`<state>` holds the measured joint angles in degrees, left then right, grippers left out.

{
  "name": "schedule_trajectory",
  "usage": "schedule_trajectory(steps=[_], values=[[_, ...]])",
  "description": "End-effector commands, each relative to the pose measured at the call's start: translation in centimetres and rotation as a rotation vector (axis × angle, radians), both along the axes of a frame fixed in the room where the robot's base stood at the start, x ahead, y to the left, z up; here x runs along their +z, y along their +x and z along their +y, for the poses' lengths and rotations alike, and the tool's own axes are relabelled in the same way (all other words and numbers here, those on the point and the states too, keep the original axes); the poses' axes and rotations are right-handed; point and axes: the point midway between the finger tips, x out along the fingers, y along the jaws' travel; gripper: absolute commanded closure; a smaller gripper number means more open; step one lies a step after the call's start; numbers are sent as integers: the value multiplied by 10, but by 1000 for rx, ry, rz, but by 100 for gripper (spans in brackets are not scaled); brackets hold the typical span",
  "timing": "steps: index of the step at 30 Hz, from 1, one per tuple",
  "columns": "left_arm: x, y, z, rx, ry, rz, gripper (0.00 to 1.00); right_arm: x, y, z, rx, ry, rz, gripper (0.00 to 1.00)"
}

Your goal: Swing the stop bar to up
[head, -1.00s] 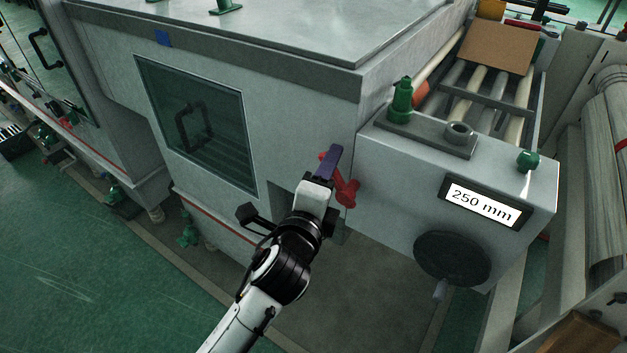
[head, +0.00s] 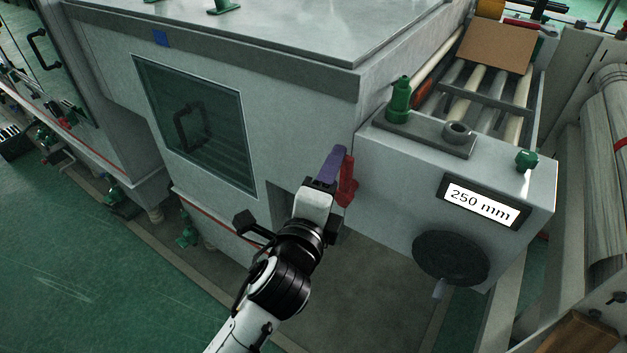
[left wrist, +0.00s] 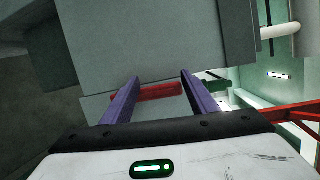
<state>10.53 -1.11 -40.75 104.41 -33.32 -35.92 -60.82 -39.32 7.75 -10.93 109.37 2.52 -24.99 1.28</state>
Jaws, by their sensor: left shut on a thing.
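The stop bar (head: 347,182) is a red lever on the side of the grey machine housing, left of the 250 mm display. It stands nearly upright in the head view, its upper end beside my fingers. My left gripper (head: 332,164), with purple fingers, is shut on it. In the left wrist view the red bar (left wrist: 160,91) lies crosswise between the two purple fingers (left wrist: 160,80). The fingers hide part of the bar in the head view. My right gripper is not in view.
A black handwheel (head: 450,258) sits below the display (head: 482,203) on the grey box. Rollers (head: 466,92) carry a brown board (head: 496,47) at the upper right. A glazed door (head: 195,125) is left of my arm. Green floor (head: 60,250) is open at lower left.

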Motion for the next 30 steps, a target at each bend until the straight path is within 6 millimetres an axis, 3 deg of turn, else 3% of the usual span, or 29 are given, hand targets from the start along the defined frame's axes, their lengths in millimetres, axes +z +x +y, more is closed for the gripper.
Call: schedule_trajectory(steps=[1, 13, 25, 30], values=[[-2, -23, -23, -58, -38, 19, 65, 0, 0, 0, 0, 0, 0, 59], [1, -56, -5, -48, -25, 19, 65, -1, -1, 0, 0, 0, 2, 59], [1, -61, -6, -50, -22, 20, 65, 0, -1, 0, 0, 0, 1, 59], [-1, -49, -11, -49, -20, 21, 65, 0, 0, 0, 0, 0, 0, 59]])
